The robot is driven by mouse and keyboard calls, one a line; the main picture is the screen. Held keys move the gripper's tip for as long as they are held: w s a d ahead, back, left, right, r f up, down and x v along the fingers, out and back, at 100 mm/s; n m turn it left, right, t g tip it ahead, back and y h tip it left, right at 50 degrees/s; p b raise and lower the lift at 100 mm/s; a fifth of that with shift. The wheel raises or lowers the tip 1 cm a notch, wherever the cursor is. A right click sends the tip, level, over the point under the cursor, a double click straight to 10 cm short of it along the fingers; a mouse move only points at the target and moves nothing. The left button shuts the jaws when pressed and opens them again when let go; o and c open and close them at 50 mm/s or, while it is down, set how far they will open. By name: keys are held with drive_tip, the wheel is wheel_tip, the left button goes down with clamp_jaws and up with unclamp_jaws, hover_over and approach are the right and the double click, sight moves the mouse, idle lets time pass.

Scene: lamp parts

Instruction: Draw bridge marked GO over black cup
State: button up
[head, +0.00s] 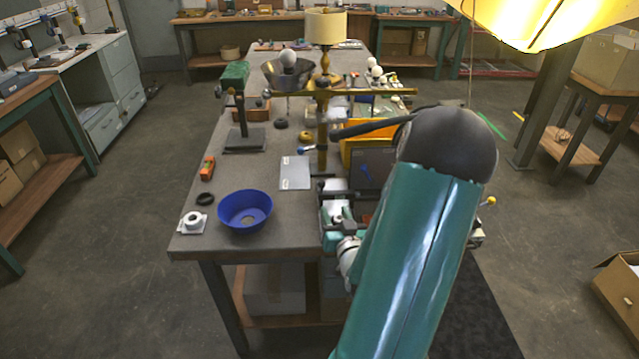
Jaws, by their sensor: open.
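No GO marking is legible in the head view, and I cannot pick out the bridge. A small black ring-shaped piece (205,198) lies at the table's near left; I cannot tell whether it is the black cup. A round dark piece (281,123) lies farther back. My teal arm, with its dark round joint, rises over the table's right side and hides part of it. I cannot make out my gripper or its fingertips.
The grey table (200,232) holds a blue bowl (245,209), a white fitting (193,222), an orange block (207,168), a grey plate (295,173), a green-topped stand (243,138) and a brass stand (322,150). A cream lampshade (325,26) stands behind. A yellow shade (535,20) hangs upper right.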

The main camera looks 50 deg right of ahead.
sight(323, 186)
drive_tip(key=x, duration=1.3)
drive_tip(key=shift+w+d, duration=0.15)
drive_tip(key=shift+w, duration=0.15)
clamp_jaws()
